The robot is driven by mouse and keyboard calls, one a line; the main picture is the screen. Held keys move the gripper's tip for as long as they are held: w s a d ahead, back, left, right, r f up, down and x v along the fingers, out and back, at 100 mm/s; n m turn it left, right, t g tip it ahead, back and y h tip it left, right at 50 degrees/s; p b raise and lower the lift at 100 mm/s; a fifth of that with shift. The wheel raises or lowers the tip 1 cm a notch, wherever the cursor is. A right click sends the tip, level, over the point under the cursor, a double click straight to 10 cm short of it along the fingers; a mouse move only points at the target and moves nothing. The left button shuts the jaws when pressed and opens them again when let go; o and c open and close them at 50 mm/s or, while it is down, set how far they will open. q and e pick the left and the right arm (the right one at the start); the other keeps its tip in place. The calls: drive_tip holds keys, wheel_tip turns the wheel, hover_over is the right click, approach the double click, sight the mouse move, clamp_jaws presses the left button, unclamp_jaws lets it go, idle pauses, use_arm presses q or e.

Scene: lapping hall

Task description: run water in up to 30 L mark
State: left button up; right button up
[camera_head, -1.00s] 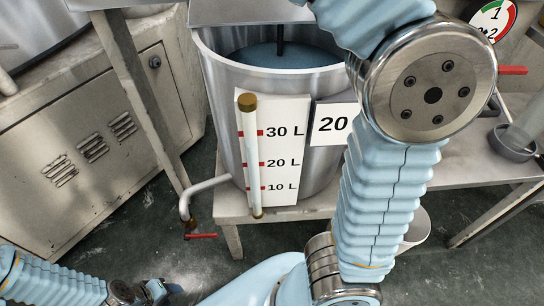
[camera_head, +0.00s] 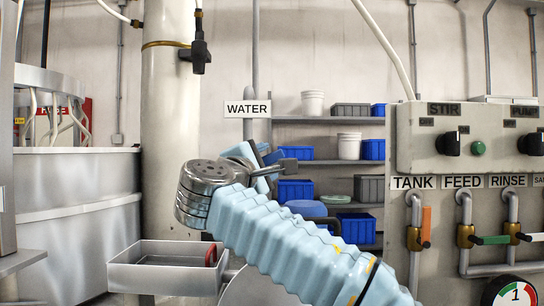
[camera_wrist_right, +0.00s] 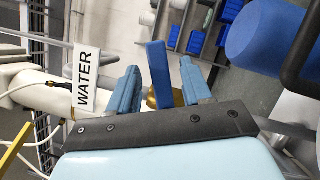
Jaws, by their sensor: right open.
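The WATER sign (camera_head: 248,109) hangs on a grey vertical pipe on the back wall; it also shows sideways in the right wrist view (camera_wrist_right: 86,78). My right gripper (camera_wrist_right: 157,80) is open, its two blue fingers on either side of a flat blue lever (camera_wrist_right: 158,73). A brass fitting (camera_wrist_right: 166,98) shows behind the lever. Gaps show between lever and fingers; contact cannot be told. In the head view, my right arm reaches to just below the sign and its wrist hides most of the gripper. The tank's level scale with the 30 L mark is out of view. My left gripper is out of view.
A panel with STIR knob (camera_head: 452,143) and TANK, FEED and RINSE valves stands at right; the TANK valve has an orange lever (camera_head: 426,226). Shelves with blue and grey bins (camera_head: 355,188) stand behind. A white column (camera_head: 170,110) and large vat (camera_head: 75,210) are at left.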

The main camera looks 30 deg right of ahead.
sight(268, 161)
drive_tip(key=x, duration=0.4)
drive_tip(key=shift+p, duration=0.3)
clamp_jaws()
drive_tip(key=shift+w, duration=0.1)
